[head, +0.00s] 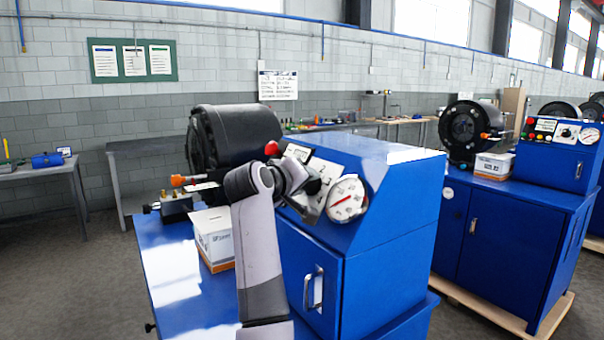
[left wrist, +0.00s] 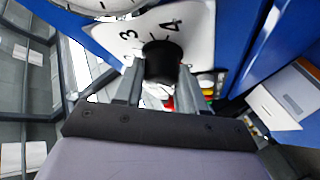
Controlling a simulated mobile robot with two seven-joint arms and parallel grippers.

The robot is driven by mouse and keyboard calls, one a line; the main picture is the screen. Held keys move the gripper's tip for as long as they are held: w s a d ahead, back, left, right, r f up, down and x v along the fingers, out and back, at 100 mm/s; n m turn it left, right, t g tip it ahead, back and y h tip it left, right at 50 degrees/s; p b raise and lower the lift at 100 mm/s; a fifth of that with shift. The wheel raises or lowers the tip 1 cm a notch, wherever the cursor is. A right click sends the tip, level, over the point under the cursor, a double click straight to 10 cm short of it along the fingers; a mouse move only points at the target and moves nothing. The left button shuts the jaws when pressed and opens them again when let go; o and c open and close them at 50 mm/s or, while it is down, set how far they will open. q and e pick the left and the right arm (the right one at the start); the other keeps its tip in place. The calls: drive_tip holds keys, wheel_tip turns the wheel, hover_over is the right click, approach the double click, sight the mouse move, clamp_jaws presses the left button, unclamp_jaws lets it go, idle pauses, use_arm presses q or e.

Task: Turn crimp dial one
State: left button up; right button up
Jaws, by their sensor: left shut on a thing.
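The crimp dial is a black round knob (left wrist: 162,62) on a white plate (left wrist: 200,30) with the numbers 3 and 4 showing, in the left wrist view. My left gripper (left wrist: 161,75) is shut on the knob, one finger on each side. In the head view my left gripper (head: 315,197) is at the sloped panel of the near blue crimper (head: 392,215), just left of the round pressure gauge (head: 346,198). The arm and gripper hide the knob there. My right gripper is not in view.
A red button (head: 272,149) sits on the panel near my wrist. A white box (head: 212,238) stands on the blue bench, left of my forearm. A second blue crimper (head: 500,225) stands at the right, with open floor between.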

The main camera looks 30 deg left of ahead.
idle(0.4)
use_arm(q)
drive_tip(key=o, duration=1.1)
drive_tip(key=shift+c, duration=0.2)
drive_tip(key=b+v, duration=0.1)
drive_tip(key=v, duration=0.6)
drive_tip(key=shift+s, duration=0.1)
drive_tip(key=shift+s, duration=0.1)
